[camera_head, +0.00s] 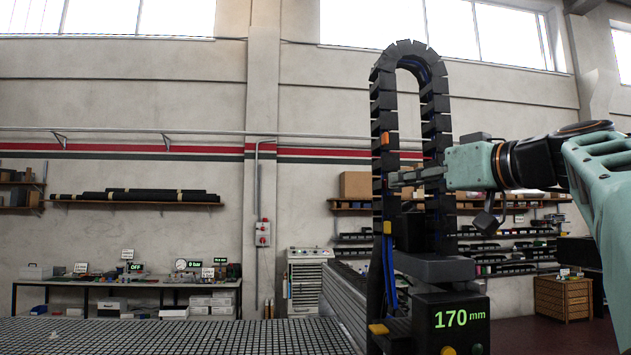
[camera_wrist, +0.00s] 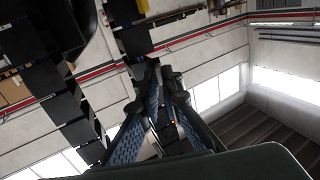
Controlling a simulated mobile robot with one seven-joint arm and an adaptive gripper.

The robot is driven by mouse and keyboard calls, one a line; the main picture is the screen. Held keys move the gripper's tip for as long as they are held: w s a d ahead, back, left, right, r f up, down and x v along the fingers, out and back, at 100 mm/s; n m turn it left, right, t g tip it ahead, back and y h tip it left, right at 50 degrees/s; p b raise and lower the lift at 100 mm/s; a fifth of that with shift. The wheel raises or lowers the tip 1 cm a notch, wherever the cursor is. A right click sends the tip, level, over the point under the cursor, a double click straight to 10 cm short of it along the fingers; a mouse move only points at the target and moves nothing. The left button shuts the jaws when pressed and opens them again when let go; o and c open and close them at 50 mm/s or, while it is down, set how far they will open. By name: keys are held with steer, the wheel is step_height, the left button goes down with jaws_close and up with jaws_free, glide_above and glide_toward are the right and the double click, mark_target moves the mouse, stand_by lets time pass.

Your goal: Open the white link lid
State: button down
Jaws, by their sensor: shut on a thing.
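The black cable chain (camera_head: 383,105) stands as a tall upside-down U with blue cables inside. My gripper (camera_head: 394,180) reaches in from the right, level with the chain's middle, and its fingertips are at the left leg, just below an orange link (camera_head: 384,138). In the wrist view the chain (camera_wrist: 131,40) runs behind the fingers. The two blue-padded fingers of my gripper (camera_wrist: 166,80) close together on a dark part of the chain, mostly hidden by the tips. I cannot clearly make out the white lid in either view.
The chain stands on a dark carriage with a green "170 mm" display (camera_head: 459,317). A grid table (camera_head: 180,336) lies at the lower left. A workbench (camera_head: 125,285) and wall shelves are far behind. The air left of the chain is free.

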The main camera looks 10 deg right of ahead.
steer(key=shift+d, duration=0.15)
steer(key=shift+d+r+n+g+y+p, duration=0.1)
steer(key=shift+d+n+g+y+p, duration=0.3)
steer(key=shift+n+g+y+p, duration=0.5)
steer(key=shift+d+f+n+g+y+p, duration=0.1)
steer(key=shift+d+n+g+y+p, duration=0.35)
steer(key=shift+n+g+y, duration=0.7)
steer(key=shift+d+r+n+g+y+p, duration=0.1)
steer(key=shift+d+n+g+y+p, duration=0.45)
steer(key=shift+y, duration=0.8)
steer(key=shift+a+n, duration=0.1)
steer(key=shift+n, duration=0.2)
steer(key=shift+d+n+g+y+p, duration=0.25)
steer(key=shift+n+g+y, duration=0.25)
steer(key=shift+g, duration=0.25)
steer(key=shift+d+n+g+y+p, duration=0.2)
steer(key=shift+n+g+y, duration=0.25)
steer(key=shift+g, duration=0.3)
steer(key=c, duration=2.1)
jaws_free()
steer(key=shift+s+a+m+t+h, duration=0.1)
steer(key=shift+a+m+t+h, duration=0.3)
steer(key=shift+t, duration=0.3)
